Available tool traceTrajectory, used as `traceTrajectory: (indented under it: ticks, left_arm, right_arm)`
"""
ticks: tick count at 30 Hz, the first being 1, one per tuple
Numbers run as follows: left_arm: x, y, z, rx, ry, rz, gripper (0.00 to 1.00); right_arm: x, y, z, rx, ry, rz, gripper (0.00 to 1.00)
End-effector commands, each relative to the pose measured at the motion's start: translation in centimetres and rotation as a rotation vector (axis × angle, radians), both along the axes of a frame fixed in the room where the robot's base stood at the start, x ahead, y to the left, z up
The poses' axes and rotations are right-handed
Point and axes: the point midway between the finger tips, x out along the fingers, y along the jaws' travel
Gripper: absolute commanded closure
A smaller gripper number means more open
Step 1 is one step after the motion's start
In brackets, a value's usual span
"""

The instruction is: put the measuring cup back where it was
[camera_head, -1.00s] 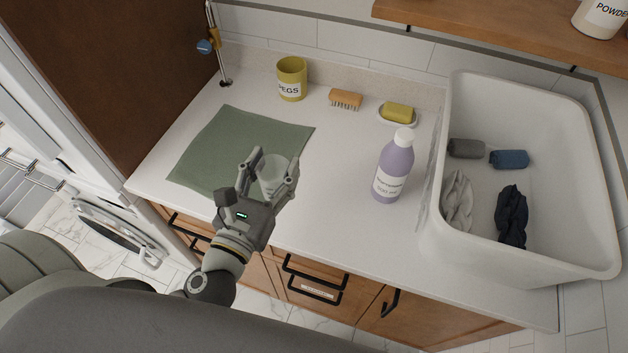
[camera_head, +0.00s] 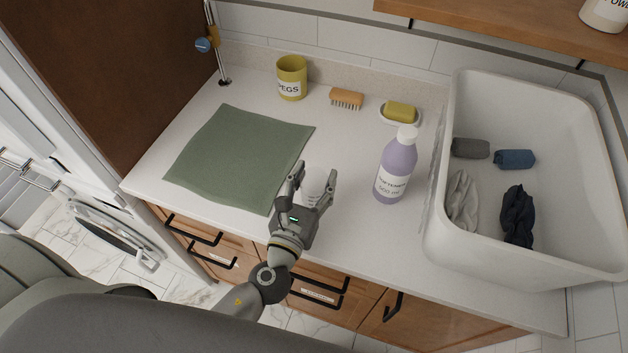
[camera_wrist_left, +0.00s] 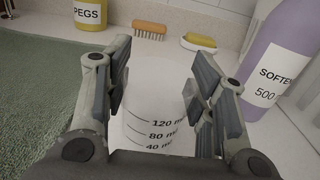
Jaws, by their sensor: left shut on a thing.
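The measuring cup (camera_head: 316,184) is clear with dark volume marks, which show in the left wrist view (camera_wrist_left: 150,128). My left gripper (camera_head: 318,172) is shut on the cup, with one finger on each side of it. The cup is over the counter between the green cloth and the purple softener bottle (camera_head: 396,168). I cannot tell whether its base touches the counter. My right gripper is not in view.
The green cloth (camera_head: 238,155) lies flat on the counter's left. A yellow pegs pot (camera_head: 291,78), a brush (camera_head: 346,98) and a soap dish (camera_head: 399,118) stand along the back. A white sink (camera_head: 545,230) with socks is at right. Counter behind the cup is clear.

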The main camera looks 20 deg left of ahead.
Motion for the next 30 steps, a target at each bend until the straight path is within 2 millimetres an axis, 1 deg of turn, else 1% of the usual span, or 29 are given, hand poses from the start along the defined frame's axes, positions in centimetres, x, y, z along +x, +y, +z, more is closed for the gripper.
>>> traceTrajectory:
  ticks: [4,8,9,13,22,25,26,30]
  left_arm:
    - [0.0,0.0,0.1,0.000,-0.001,0.000,0.73]
    - [0.0,0.0,-0.4,0.000,0.000,0.000,0.73]
    - [0.0,0.0,-0.2,0.000,0.000,0.000,0.44]
    - [0.0,0.0,-0.2,0.000,0.000,0.001,0.27]
    - [0.0,0.0,-0.2,0.000,0.000,0.001,0.27]
    - [0.0,0.0,0.3,0.000,-0.001,0.001,0.27]
    - [-0.2,0.0,0.2,0.000,0.000,0.000,0.27]
    - [-2.3,0.1,-0.3,0.000,0.002,0.001,0.27]
  right_arm:
    - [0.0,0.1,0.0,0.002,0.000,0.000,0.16]
    - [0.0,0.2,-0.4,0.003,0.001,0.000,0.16]
    - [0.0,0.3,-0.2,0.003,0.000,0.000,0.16]
    - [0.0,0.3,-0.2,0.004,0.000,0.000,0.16]
    - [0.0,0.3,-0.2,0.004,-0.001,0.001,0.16]
    - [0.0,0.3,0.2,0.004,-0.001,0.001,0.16]
    - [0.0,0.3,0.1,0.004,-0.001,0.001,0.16]
    - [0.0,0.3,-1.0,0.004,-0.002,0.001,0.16]
